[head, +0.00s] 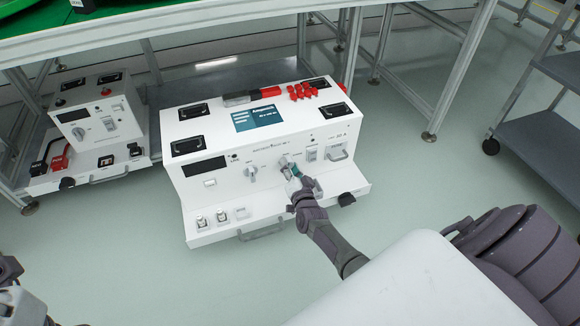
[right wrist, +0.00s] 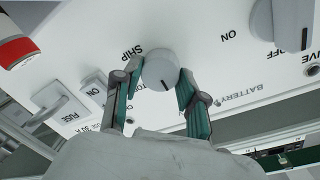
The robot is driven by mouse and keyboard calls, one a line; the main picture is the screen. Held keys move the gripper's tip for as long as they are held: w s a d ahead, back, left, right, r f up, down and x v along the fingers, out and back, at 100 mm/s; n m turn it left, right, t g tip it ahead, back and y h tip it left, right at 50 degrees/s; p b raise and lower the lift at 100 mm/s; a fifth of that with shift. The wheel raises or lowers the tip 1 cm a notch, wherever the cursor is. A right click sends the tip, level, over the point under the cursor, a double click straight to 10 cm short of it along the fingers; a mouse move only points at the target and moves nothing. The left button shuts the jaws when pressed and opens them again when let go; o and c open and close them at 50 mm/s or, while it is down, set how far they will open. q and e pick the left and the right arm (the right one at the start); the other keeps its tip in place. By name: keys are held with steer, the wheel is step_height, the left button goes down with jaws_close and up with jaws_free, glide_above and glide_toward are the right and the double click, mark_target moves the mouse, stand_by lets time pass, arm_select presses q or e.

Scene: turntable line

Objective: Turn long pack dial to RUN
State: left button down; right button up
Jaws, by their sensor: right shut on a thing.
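The long pack (head: 265,160) is a large white box with a sloped front panel, standing on the lower level under the green-topped table. My right gripper (head: 291,168) reaches its front panel and is shut on the right-hand dial (right wrist: 160,68). In the right wrist view the two teal fingers (right wrist: 160,92) stand on either side of this round grey knob. Its dark mark points toward the picture's bottom. SHIP and part of another label show left of the knob; I see no RUN label. My left gripper cannot be made out; only arm parts show at the lower left.
A second knob (head: 250,172), marked ON and OFF in the wrist view, sits left of the gripped dial. A fuse holder (right wrist: 62,108) and a handle are to its right in the head view. A smaller pack (head: 95,120) stands left; a grey cart (head: 545,125) stands right.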

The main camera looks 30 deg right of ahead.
stand_by(0.3)
steer(key=o, duration=1.1)
steer(key=shift+o, duration=0.2)
steer(key=v, duration=1.2)
